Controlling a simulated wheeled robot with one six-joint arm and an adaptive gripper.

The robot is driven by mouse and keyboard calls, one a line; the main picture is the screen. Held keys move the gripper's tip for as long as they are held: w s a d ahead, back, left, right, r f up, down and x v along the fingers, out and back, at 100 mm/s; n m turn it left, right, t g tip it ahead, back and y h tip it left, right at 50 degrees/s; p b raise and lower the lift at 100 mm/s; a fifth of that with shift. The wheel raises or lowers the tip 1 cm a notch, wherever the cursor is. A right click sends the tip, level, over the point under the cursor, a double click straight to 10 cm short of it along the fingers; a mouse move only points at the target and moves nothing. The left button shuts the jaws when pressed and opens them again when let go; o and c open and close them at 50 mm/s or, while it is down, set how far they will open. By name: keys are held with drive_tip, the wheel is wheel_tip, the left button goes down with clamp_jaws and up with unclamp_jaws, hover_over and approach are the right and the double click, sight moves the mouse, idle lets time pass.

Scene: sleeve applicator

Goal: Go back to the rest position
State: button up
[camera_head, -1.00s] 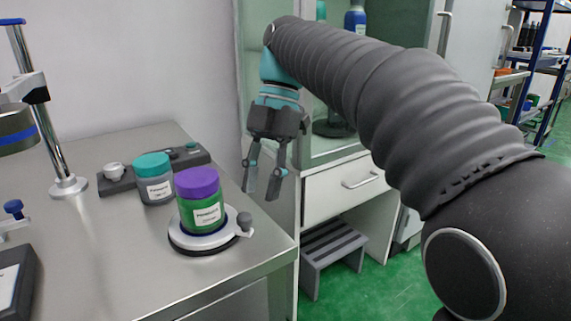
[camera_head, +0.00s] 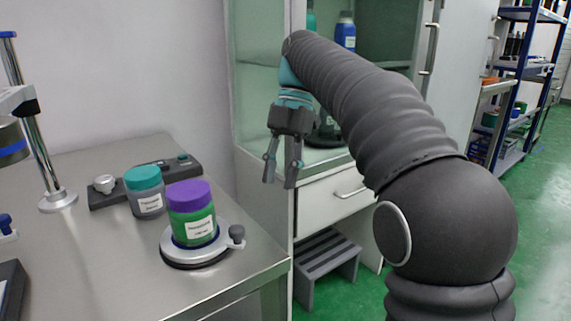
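My gripper (camera_head: 281,182) hangs at the end of my arm, fingers pointing down, to the right of the steel bench and in front of the cabinet. Its two fingers are apart with nothing between them. A green jar with a purple lid (camera_head: 191,213) stands upright on the round base (camera_head: 194,257) near the bench's right end. A grey jar with a teal lid (camera_head: 145,192) stands just behind and left of it. My gripper touches neither jar.
The steel bench (camera_head: 110,265) carries a post stand (camera_head: 57,199) at left and a dark control bar (camera_head: 106,194) at the back. Right of the bench are a cabinet with a white drawer (camera_head: 325,205) and a grey step stool (camera_head: 325,265). Green floor (camera_head: 535,230) is clear at right.

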drive_tip(key=w+d+f+m+t, duration=0.1)
drive_tip(key=d+f+m+t, duration=0.1)
drive_tip(key=f+m, duration=0.5)
drive_tip(key=w+d+f+m+t, duration=0.15)
drive_tip(key=f+m, duration=0.25)
drive_tip(key=m, duration=0.7)
drive_tip(key=s+d+f+m+t+h, duration=0.1)
drive_tip(key=s+d+f+m+t, duration=0.2)
drive_tip(key=s+d+m, duration=0.3)
drive_tip(key=s+d+f+m+t+h, duration=0.1)
drive_tip(key=s+d+f+m+t, duration=0.2)
drive_tip(key=s+d+m, duration=0.3)
drive_tip(key=s+d, duration=0.4)
drive_tip(key=s, duration=0.6)
drive_tip(key=shift+s+f, duration=0.2)
drive_tip(key=shift+f, duration=0.2)
